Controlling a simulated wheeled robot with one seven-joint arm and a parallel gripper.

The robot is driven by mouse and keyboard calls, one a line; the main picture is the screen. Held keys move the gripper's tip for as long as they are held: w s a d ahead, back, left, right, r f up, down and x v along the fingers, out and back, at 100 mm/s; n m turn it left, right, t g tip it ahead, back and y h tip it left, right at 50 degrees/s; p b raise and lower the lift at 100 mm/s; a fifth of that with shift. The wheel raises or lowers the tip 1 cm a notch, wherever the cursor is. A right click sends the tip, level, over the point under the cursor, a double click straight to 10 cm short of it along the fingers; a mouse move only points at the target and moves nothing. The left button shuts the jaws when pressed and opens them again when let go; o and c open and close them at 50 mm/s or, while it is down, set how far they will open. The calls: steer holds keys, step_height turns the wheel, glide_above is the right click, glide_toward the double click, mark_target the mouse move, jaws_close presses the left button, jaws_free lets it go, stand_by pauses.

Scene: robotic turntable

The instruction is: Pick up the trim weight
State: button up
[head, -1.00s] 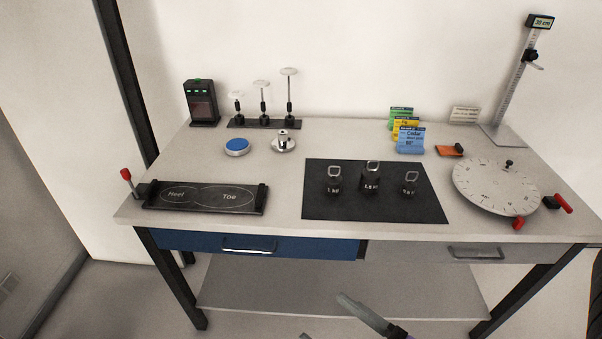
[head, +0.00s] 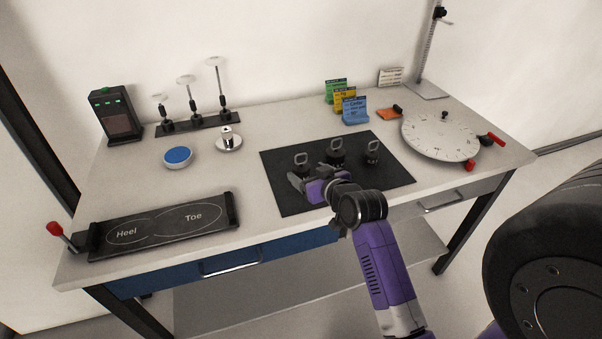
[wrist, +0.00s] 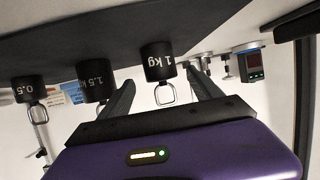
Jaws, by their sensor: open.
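Three black weights with metal loop handles stand on the dark mat (head: 285,200). The 1 kg weight (head: 301,168) is at the left, the 1.5 kg weight (head: 336,158) in the middle and the 0.5 kg weight (head: 371,158) at the right. No label reads "trim weight". My gripper (head: 299,178) is open and empty at the near side of the 1 kg weight. In the wrist view, the 1 kg weight (wrist: 157,62) appears between the spread fingers of my gripper (wrist: 160,82), its loop pointing toward the palm. Contact cannot be told.
The 1.5 kg weight stands close beside the gripper. A silver knobbed disc (head: 229,143) and a blue-topped disc (head: 178,157) lie left of the mat. The Heel/Toe plate (head: 160,226) is front left; a round dial (head: 440,138) is at the right.

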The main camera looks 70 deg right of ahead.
mark_target(297, 164)
steer(key=shift+p+x, duration=0.8)
steer(key=shift+x, duration=2.95)
steer(key=shift+w+a+r, duration=0.1)
jaws_close()
steer(key=shift+r, duration=0.2)
